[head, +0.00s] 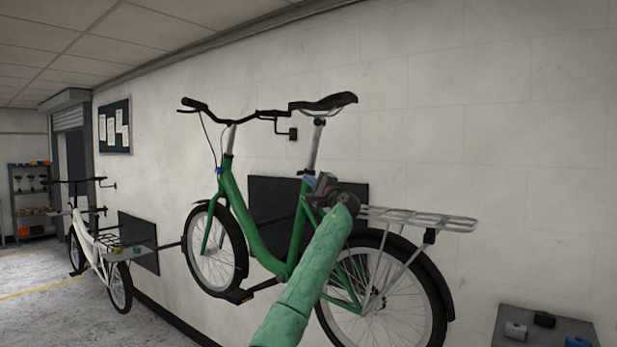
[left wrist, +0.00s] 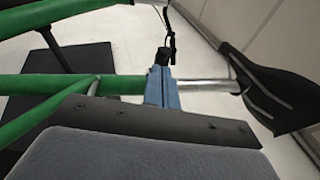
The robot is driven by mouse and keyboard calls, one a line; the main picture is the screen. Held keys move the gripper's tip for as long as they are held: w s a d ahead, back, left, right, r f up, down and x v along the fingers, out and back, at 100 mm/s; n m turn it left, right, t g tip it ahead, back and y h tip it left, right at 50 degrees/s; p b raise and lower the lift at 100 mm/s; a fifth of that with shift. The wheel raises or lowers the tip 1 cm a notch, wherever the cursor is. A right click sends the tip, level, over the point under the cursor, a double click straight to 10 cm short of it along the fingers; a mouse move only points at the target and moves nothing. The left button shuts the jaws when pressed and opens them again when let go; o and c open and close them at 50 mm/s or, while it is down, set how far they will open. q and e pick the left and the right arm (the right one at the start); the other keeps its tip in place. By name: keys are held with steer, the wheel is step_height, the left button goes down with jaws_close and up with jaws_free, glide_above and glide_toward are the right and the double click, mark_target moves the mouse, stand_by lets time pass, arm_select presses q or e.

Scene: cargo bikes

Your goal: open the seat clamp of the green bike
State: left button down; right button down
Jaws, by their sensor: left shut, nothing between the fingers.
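The green bike (head: 240,205) hangs side-on at the wall with its black saddle (head: 325,102) at upper right. Its silver seat post (head: 315,148) enters the green seat tube behind my left gripper (head: 311,181). In the left wrist view, my blue-grey left fingers (left wrist: 163,86) are shut with nothing between them. They cross in front of the joint between the green tube (left wrist: 120,84) and the silver post. A small black part (left wrist: 163,57), possibly of the seat clamp, shows just past the fingertips. The clamp is mostly hidden; contact and its lever's position cannot be told. My right gripper is not in view.
Dark panels (head: 262,190) are on the wall behind the bike. A silver rear rack (head: 420,219) juts out to the right of my gripper. A white bike (head: 92,245) stands at the far left. A grey surface (head: 540,318) with small items is at lower right.

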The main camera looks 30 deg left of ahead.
arm_select(q)
steer(key=shift+w+a+r, duration=0.1)
steer(key=shift+a, duration=0.15)
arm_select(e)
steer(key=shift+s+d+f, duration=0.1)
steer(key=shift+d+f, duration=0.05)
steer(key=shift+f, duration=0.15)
arm_select(q)
steer(key=shift+a, duration=0.1)
steer(key=shift+a+r+m+t+h+b, duration=0.15)
steer(key=shift+a+m+t+h+b, duration=0.3)
steer(key=shift+m+t+h, duration=0.5)
steer(key=shift+a+r+m+t+h+b, duration=0.1)
steer(key=shift+a+m+t+h+b, duration=0.45)
steer(key=shift+t, duration=0.7)
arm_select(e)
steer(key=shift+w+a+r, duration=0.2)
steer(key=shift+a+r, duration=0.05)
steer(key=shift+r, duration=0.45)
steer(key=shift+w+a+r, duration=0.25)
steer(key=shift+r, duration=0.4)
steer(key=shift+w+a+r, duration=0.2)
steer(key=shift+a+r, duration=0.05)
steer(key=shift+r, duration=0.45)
arm_select(q)
steer(key=shift+d, duration=0.15)
steer(key=shift+f, duration=0.1)
